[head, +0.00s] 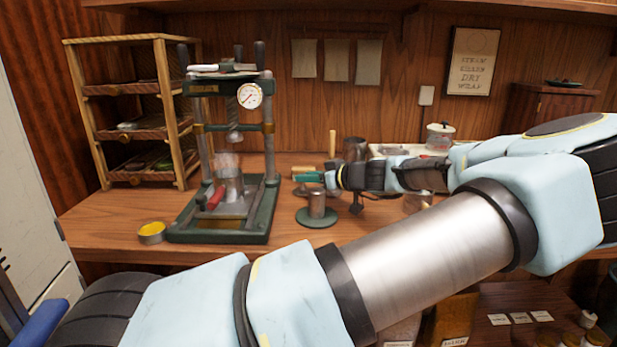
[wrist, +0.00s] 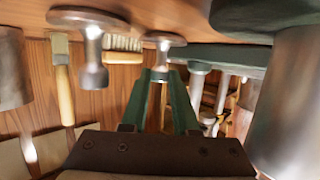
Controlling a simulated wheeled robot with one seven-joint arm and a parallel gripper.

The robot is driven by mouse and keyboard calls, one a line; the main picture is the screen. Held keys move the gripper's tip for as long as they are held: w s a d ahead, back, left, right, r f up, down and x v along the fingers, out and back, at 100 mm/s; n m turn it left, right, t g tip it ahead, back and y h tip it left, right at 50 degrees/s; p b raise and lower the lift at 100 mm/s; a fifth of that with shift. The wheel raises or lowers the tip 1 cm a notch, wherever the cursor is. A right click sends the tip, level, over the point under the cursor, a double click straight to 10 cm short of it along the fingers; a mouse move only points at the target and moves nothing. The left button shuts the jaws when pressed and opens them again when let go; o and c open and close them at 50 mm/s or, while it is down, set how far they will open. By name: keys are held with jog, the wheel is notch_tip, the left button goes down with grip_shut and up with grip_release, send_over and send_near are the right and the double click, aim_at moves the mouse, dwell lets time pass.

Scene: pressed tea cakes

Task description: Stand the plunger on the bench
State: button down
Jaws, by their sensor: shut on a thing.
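The plunger (wrist: 163,42), a grey metal piece with a wide round flange and a narrow stem, shows at my fingertips in the wrist view. That view is turned over, with the bench (head: 115,215) at its top, so the plunger's flange faces down. My gripper (head: 305,177), with green fingers, is shut on its stem. In the head view the plunger is mostly hidden behind the fingers and a stand. I cannot tell whether its flange touches the bench. A similar flanged metal piece (wrist: 92,50) stands beside it in the wrist view.
A metal cylinder on a green disc (head: 317,218) stands just in front of my gripper. The green press (head: 262,205) with a gauge is to the left. A brush (wrist: 122,48) and a dark pot (head: 355,148) are behind. A yellow tin (head: 152,233) sits at the front left.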

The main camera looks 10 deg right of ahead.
jog(key=c, duration=1.1)
grip_release()
jog(key=shift+f, duration=0.15)
jog(key=shift+c, duration=0.2)
jog(key=o, duration=0.5)
jog(key=shift+c, duration=0.2)
jog(key=shift+r, duration=0.3)
jog(key=b+v, duration=0.2)
jog(key=v, duration=1)
jog(key=shift+d, duration=0.1)
